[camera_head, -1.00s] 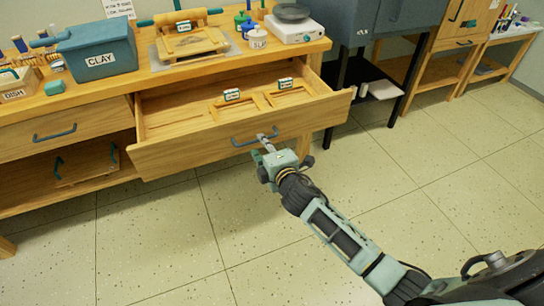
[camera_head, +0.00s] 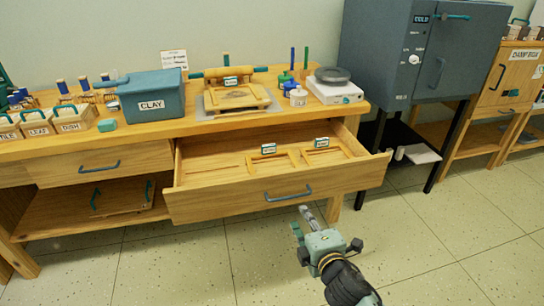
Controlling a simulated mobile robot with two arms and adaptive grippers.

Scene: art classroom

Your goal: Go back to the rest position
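My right gripper (camera_head: 304,220) is in front of the open drawer (camera_head: 240,205), below its blue handle (camera_head: 289,195) in the picture. It looks apart from the handle and no object shows in it. I cannot tell from this angle how far its fingers are spread. The drawer is pulled out of the wooden workbench (camera_head: 205,127) and holds wooden frames with small labels. My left gripper is out of view.
A blue CLAY bin (camera_head: 153,100), a wooden press (camera_head: 235,95) and a white scale (camera_head: 335,90) stand on the bench. A blue kiln (camera_head: 415,50) on black legs stands to the right. The tiled floor (camera_head: 180,265) in front is clear.

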